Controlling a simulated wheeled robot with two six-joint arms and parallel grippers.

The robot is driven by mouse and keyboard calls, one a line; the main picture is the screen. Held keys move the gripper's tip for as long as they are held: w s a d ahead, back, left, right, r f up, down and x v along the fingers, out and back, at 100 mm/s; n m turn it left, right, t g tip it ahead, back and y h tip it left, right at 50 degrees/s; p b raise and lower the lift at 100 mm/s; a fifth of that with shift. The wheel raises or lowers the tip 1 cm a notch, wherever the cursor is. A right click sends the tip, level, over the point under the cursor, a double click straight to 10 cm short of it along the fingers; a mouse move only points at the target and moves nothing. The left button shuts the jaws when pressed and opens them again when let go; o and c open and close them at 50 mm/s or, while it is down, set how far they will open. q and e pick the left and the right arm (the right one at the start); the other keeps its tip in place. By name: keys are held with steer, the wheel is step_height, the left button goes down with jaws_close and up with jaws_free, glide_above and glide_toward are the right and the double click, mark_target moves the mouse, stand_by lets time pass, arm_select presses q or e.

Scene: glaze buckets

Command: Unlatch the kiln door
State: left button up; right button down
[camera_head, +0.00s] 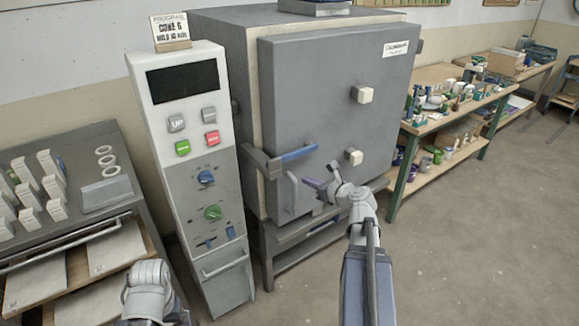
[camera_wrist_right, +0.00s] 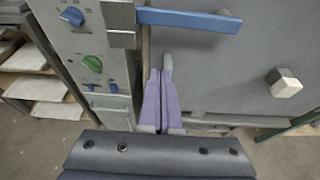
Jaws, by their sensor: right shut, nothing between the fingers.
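The grey kiln door (camera_head: 330,100) looks closed against the kiln body. A latch lever with a blue grip (camera_head: 298,154) lies roughly level across the door's left edge, and its blue grip (camera_wrist_right: 190,19) runs across the top of the right wrist view. A pale upright pull handle (camera_head: 292,192) is on the door below the lever. My right gripper (camera_head: 310,185) is shut and empty, with purple fingers (camera_wrist_right: 159,95) together just below the lever, over the pull handle, apart from the blue grip. Part of my left arm shows at the bottom left, without its fingers.
The white control panel (camera_head: 190,110) stands close left of the kiln. Pale knobs (camera_head: 363,95) stick out of the door. A shelf with trays (camera_head: 70,230) is at the left, and a bench with pots (camera_head: 440,130) at the right. The floor (camera_head: 480,250) at the right is clear.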

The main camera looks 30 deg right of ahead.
mark_target(294, 155)
steer(key=shift+w, duration=0.1)
steer(key=b+x, duration=0.3)
steer(key=x, duration=0.7)
steer(key=shift+w+f+b, duration=0.1)
steer(key=shift+f+b, duration=0.15)
steer(key=shift+b, duration=0.1)
steer(key=shift+r+p, duration=2.2)
steer(key=shift+s, duration=0.2)
steer(key=shift+r, duration=0.1)
